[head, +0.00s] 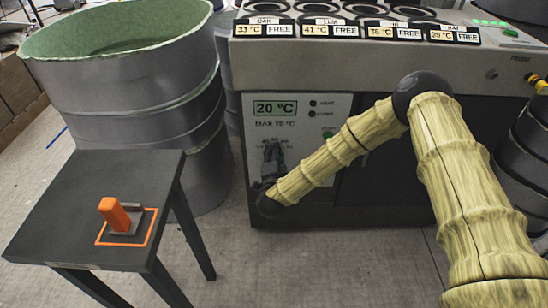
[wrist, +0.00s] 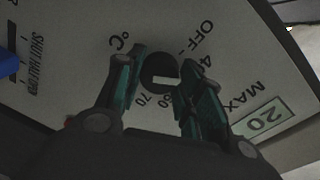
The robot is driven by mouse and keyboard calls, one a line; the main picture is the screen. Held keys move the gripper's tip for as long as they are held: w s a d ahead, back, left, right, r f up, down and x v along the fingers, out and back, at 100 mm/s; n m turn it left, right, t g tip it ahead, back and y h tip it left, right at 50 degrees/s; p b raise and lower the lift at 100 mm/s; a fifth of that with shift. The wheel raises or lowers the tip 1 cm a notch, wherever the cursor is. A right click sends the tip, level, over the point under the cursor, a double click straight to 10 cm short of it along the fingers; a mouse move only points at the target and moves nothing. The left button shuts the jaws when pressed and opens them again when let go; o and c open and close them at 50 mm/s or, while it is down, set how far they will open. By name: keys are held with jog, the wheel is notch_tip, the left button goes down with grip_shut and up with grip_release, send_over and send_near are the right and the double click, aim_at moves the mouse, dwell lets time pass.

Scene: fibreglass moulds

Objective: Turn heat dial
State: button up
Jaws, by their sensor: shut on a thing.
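The heat dial (wrist: 158,66) is a round black knob with a white mark, on the pale front panel (wrist: 85,45) of the heating unit. In the wrist view, scale marks OFF, 40, 60 and 70 stand around it. The white mark lies on the side toward 60 and 70; its exact setting I cannot tell. My gripper (wrist: 162,68) has its green fingers on both sides of the dial, shut on it. In the head view my gripper (head: 272,155) is at the panel and hides the dial.
A dark small table (head: 70,195) at the left front bears an orange handled tool (head: 115,213) inside an orange outline. A large grey drum (head: 130,90) stands behind it. Several round wells (head: 320,10) with temperature labels line the unit's top. Floor between table and unit is clear.

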jog(key=shift+d+f+m+y+b, duration=0.15)
jog(key=shift+m+b, duration=0.5)
jog(key=shift+m, duration=0.7)
jog(key=shift+r+m+y+b, duration=0.15)
jog(key=shift+m+b, duration=0.5)
jog(key=shift+m, duration=0.7)
jog(key=o, duration=1)
jog(key=shift+s, duration=0.1)
